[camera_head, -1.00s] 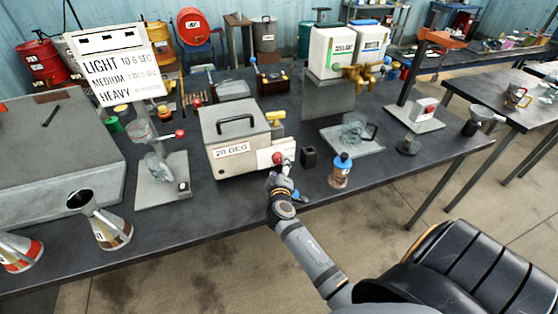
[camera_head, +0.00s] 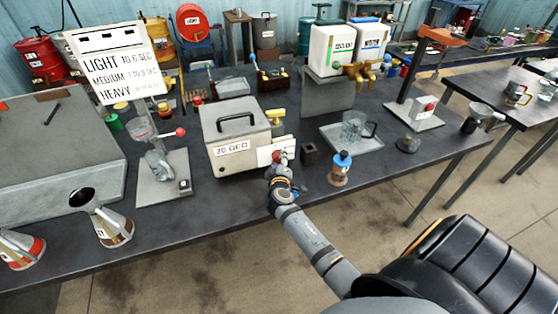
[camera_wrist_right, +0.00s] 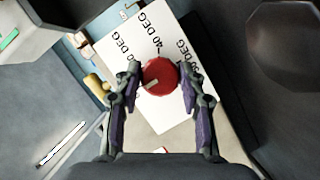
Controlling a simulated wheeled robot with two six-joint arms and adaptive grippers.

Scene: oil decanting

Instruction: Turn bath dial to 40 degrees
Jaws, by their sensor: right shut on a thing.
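The bath (camera_head: 238,135) is a grey box with a black lid handle and a label that reads 20 DEG. A white dial plate sits at its front right. In the right wrist view the dial plate (camera_wrist_right: 178,115) carries marks, one reading 40 DEG, others partly hidden. The red dial (camera_wrist_right: 160,76) has a pale pointer line directed to the lower left, away from the 40 mark. My right gripper (camera_wrist_right: 160,78) has its fingers on both sides of the dial, shut on it. In the head view the right gripper (camera_head: 278,168) is at the dial. My left gripper is not in view.
A small dark block (camera_head: 310,154) and a blue-capped bottle (camera_head: 340,170) stand just right of my gripper. A glass stand (camera_head: 163,175) is left of the bath. A tray with a glass jug (camera_head: 352,135) is farther right.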

